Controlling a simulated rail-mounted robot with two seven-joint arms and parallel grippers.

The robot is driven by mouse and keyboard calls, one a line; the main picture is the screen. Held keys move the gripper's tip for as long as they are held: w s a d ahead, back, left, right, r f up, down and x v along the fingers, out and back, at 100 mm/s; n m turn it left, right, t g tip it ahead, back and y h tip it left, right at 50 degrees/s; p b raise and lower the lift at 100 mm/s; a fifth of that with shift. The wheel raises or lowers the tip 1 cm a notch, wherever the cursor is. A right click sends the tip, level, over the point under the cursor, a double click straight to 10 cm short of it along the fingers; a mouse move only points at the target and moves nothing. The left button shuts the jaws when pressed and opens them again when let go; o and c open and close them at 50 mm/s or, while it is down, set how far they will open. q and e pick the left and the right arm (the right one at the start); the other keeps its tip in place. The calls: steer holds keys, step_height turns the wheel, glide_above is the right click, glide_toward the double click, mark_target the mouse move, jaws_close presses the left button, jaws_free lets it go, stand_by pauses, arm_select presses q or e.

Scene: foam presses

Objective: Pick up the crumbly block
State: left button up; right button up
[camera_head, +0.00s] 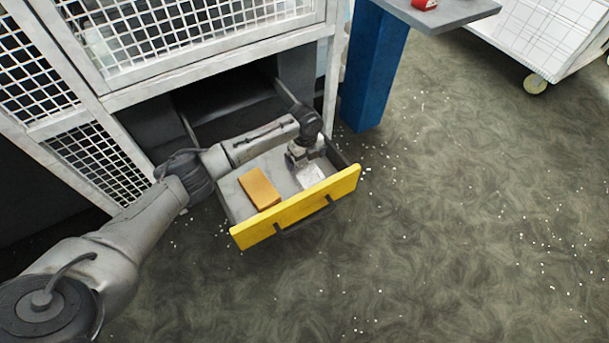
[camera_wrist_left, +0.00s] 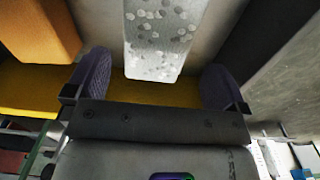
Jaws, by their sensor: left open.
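The crumbly block, pale grey-white and speckled, lies in the open drawer near its right end in the head view (camera_head: 311,178). It also shows at the top middle of the left wrist view (camera_wrist_left: 163,38). My left gripper (camera_head: 302,158) is reaching down into the drawer at this block. In the left wrist view the fingers of my left gripper (camera_wrist_left: 157,76) are spread, one on each side of the block's near end, with gaps between pads and block. Part of the block is hidden by the gripper in the head view. My right gripper is not in view.
An orange block (camera_head: 260,188) lies in the drawer to the left. The drawer's yellow front (camera_head: 290,209) has a dark handle. A mesh-fronted cabinet (camera_head: 190,38) stands above. A blue post (camera_head: 373,70) stands close to the right. The floor, strewn with white crumbs, is open at right.

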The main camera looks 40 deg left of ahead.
mark_target(305, 168)
arm_select(q)
steer(key=shift+f, duration=0.6)
step_height(305, 168, down, 5)
steer(key=b, duration=0.4)
steer(key=shift+s, duration=0.15)
steer(key=shift+a, duration=0.1)
steer(key=shift+c, duration=0.8)
steer(key=c, duration=0.6)
steer(key=shift+o, duration=0.2)
steer(key=shift+r, duration=0.1)
